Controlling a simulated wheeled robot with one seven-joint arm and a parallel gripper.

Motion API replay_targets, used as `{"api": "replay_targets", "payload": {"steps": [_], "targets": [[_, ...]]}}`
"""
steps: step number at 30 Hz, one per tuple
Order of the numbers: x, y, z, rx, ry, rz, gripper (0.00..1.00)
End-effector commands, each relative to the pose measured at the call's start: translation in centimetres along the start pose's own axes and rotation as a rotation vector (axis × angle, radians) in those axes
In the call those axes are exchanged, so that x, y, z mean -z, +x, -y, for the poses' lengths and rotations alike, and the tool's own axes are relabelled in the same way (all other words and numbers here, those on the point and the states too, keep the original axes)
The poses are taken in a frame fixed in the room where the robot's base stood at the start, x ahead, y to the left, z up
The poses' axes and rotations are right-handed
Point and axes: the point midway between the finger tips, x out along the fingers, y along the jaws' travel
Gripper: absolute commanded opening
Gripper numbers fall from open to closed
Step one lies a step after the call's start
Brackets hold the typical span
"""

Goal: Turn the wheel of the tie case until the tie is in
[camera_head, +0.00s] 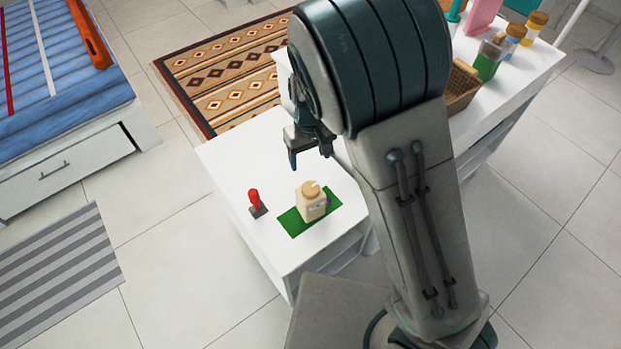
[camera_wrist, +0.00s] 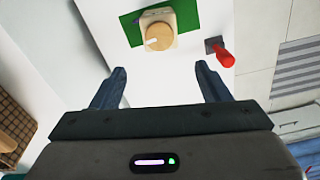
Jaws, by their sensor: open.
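The tie case (camera_head: 311,205) is a small cream box standing on a green mat (camera_head: 290,222) on the white table. Its round tan wheel (camera_head: 311,188) is on top and carries a pale mark. In the wrist view the wheel (camera_wrist: 158,37) is near the top, beyond my fingertips. A small dark grey-purple bit shows at the case's side; I cannot tell whether it is the tie. My gripper (camera_head: 312,152) is above the table, behind the case and apart from it. In the wrist view my gripper (camera_wrist: 162,78) is open with nothing between its fingers.
A red-handled object (camera_head: 254,199) on a dark base stands left of the mat, close to the case. The white table (camera_head: 235,160) is otherwise mostly clear. A wicker basket (camera_head: 462,88) and several bottles stand on the white surface at right.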

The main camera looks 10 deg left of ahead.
Motion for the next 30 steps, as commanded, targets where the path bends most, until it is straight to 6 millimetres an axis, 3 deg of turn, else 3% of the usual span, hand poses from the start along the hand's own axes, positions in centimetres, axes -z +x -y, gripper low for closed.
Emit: {"api": "replay_targets", "payload": {"steps": [18,24,30], "targets": [[-0.2,11.5,-0.1,-0.001,0.000,0.005,0.69],[-0.1,13.1,-0.1,-0.001,0.001,0.002,0.69],[-0.1,13.3,-0.1,-0.001,0.001,0.000,0.69]]}}
